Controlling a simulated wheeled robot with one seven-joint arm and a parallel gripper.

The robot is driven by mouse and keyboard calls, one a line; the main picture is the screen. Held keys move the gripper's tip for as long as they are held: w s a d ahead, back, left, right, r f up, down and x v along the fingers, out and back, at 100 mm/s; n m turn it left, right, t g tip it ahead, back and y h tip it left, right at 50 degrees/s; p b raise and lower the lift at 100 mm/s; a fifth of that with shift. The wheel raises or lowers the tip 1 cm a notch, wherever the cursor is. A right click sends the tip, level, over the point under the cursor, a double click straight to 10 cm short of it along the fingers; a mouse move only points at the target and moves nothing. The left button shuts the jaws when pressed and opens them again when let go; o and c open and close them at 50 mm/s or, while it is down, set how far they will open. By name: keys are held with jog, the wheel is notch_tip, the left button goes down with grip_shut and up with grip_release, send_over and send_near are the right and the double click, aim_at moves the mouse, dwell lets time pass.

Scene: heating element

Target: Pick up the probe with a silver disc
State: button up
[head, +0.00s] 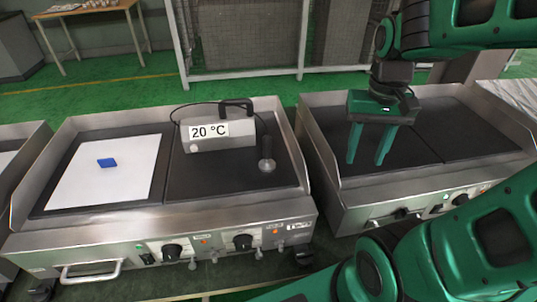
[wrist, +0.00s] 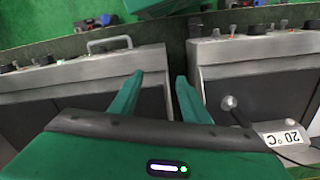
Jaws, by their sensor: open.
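The probe (head: 266,154) has a black handle and a silver disc at its lower end. It stands upright on the right dark plate of the middle griddle, to the right of a grey meter box (head: 235,143) reading 20 °C. My gripper (head: 368,157) is open and empty, pointing down above the right-hand griddle (head: 460,130). It also shows in the wrist view (wrist: 159,77). It is well to the right of the probe, not touching it.
A white sheet (head: 90,184) with a blue block (head: 107,162) lies on the middle griddle's left plate. Raised metal side walls of both griddles stand between my gripper and the probe. A black cable curves around the meter. A wire-mesh cage (head: 245,35) stands behind.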

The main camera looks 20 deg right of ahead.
jog(key=w+a+n, duration=0.2)
jog(key=w+a, duration=0.4)
jog(key=w, duration=0.5)
jog(key=n, duration=0.1)
send_near(267, 153)
jog(key=shift+w+d+f, duration=0.25)
jog(key=shift+w+d, duration=0.15)
jog(key=shift+d, duration=0.2)
jog(key=shift+w+a+f, duration=0.2)
jog(key=shift+a, duration=0.05)
notch_tip(267, 153, down, 10)
jog(key=shift+s+f, duration=0.1)
jog(key=shift+f, duration=0.15)
grip_shut()
